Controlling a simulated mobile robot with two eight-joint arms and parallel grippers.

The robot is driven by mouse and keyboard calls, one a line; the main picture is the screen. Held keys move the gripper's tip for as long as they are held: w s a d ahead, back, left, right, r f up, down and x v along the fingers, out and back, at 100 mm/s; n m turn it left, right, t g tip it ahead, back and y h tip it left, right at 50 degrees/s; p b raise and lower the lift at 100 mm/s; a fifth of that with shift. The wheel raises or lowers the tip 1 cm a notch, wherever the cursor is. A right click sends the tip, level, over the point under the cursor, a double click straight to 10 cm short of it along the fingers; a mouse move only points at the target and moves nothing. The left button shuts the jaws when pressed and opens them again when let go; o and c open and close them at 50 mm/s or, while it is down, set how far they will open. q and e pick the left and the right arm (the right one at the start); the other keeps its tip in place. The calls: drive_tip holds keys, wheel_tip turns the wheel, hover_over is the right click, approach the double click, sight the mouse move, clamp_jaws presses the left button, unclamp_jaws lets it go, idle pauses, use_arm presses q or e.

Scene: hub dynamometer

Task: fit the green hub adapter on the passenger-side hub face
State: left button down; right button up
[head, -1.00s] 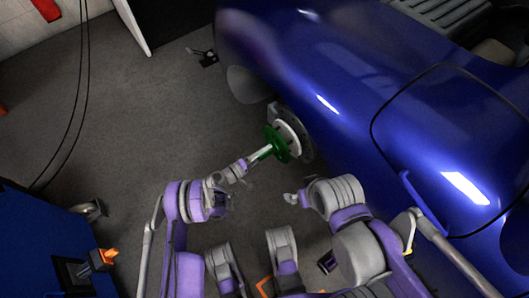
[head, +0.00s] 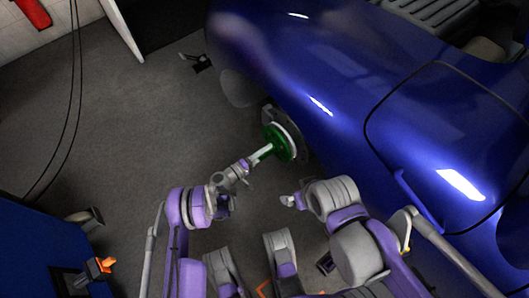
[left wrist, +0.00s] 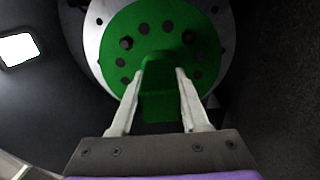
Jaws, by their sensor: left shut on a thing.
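The green hub adapter (head: 277,142) is a round plate with a handle, in front of the car's wheel hub in the head view. It also shows in the left wrist view (left wrist: 115,45), with bolts and dark holes on its plate. The pale hub face (left wrist: 92,42) shows as a rim behind it, roughly concentric. I cannot tell whether the plate touches the hub. My left gripper (head: 260,154) is shut on the adapter's green handle (left wrist: 160,95). My right gripper (head: 290,201) is right of and below the adapter, apart from it; its jaws are unclear.
The blue car body (head: 320,75) slopes over the hub and fills the right side. A blue cabinet (head: 30,240) stands at the lower left, with an orange and black object (head: 96,268) by it. Dark cables (head: 74,100) hang at the left. The grey floor (head: 130,130) between is clear.

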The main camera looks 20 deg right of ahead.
use_arm(q)
drive_tip(key=shift+x, duration=0.85)
drive_tip(key=shift+c, duration=1.6)
unclamp_jaws()
drive_tip(key=shift+a, duration=0.15)
drive_tip(key=p+v, duration=0.2)
drive_tip(key=v, duration=0.8)
drive_tip(key=shift+a, duration=0.25)
drive_tip(key=shift+s+r, duration=0.1)
drive_tip(key=shift+s, duration=0.05)
